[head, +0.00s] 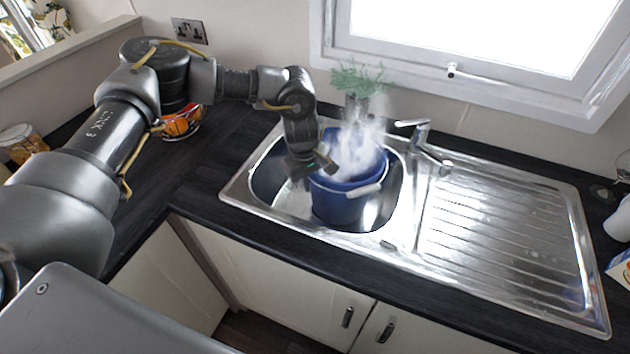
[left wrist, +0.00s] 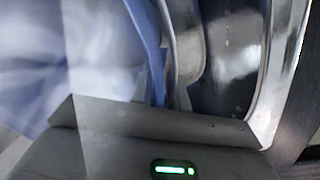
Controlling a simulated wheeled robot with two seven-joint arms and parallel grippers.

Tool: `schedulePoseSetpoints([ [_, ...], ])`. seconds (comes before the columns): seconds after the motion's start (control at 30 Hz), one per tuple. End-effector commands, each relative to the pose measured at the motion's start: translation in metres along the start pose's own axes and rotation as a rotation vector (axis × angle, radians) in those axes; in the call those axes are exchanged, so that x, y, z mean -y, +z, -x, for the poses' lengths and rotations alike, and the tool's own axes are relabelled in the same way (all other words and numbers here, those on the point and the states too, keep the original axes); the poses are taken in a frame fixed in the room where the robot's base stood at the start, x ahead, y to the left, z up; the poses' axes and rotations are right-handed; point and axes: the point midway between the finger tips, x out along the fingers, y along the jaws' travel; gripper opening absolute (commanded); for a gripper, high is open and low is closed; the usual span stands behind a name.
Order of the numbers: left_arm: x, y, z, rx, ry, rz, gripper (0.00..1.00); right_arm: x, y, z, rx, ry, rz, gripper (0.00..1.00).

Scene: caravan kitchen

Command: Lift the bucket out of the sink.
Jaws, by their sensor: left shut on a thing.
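The blue bucket (head: 338,207) stands upright in the bowl of the steel sink (head: 240,190). White steam-like haze rises from its open top and blurs the inside. Its pale handle grip (head: 364,190) hangs at the front right. My left gripper (head: 318,166) is shut on the bucket's left rim, from above. In the left wrist view the blue bucket wall (left wrist: 147,42) runs down behind the grey gripper, with the steel bowl (left wrist: 235,60) to its right. The fingertips are mostly hidden. My right gripper is not in view.
The ridged drainer (head: 490,235) to the right is clear. A patterned tin (head: 181,122) stands at the left back.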

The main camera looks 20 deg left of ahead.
Motion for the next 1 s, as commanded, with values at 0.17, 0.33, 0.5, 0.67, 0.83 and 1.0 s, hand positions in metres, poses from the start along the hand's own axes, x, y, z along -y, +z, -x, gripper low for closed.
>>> schedulePoseSetpoints([
  [0.17, -0.003, 0.000, 0.010, 0.000, 0.007, 0.000, 0.00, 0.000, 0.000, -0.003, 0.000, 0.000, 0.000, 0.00],
  [0.33, -0.004, -0.001, 0.022, -0.002, 0.007, 0.000, 0.00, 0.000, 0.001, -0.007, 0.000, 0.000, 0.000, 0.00],
  [0.5, -0.007, -0.001, 0.037, -0.002, 0.010, -0.001, 0.00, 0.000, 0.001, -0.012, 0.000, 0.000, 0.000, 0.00],
  [0.67, -0.008, -0.001, 0.051, -0.003, 0.010, 0.000, 0.00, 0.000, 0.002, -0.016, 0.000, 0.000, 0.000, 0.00],
  [0.83, -0.010, -0.001, 0.066, -0.002, 0.011, 0.000, 0.00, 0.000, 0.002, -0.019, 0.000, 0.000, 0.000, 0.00],
  [1.0, -0.011, 0.000, 0.077, -0.002, 0.010, -0.001, 0.00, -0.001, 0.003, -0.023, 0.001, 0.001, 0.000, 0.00],
])
